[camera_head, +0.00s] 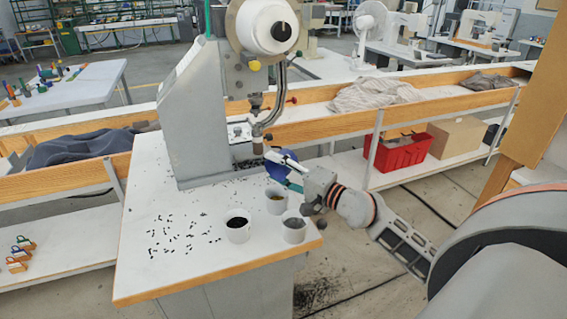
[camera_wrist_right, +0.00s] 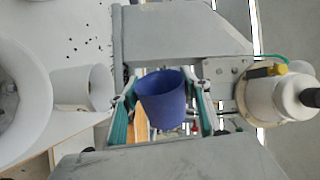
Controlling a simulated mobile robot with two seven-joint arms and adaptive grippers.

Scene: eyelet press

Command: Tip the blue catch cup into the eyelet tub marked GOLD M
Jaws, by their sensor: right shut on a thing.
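The blue catch cup (camera_head: 274,172) is held beside the press, above the table's right side. In the right wrist view the cup (camera_wrist_right: 163,98) sits between the two green-lined fingers of my right gripper (camera_wrist_right: 165,100), with its open mouth showing. In the head view my right gripper (camera_head: 286,171) partly hides the cup. Below stand three white tubs: one with dark contents (camera_head: 238,227), one with brownish-gold contents (camera_head: 276,203), and one with grey contents (camera_head: 293,230). No marking is readable on them. My left gripper is not in view.
The grey eyelet press (camera_head: 195,115) stands at the back of the white table (camera_head: 150,262). Many small black eyelets (camera_head: 165,238) lie scattered on the tabletop. Behind, a wood-edged bench holds cloths, with a red crate (camera_head: 402,152) on its lower shelf.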

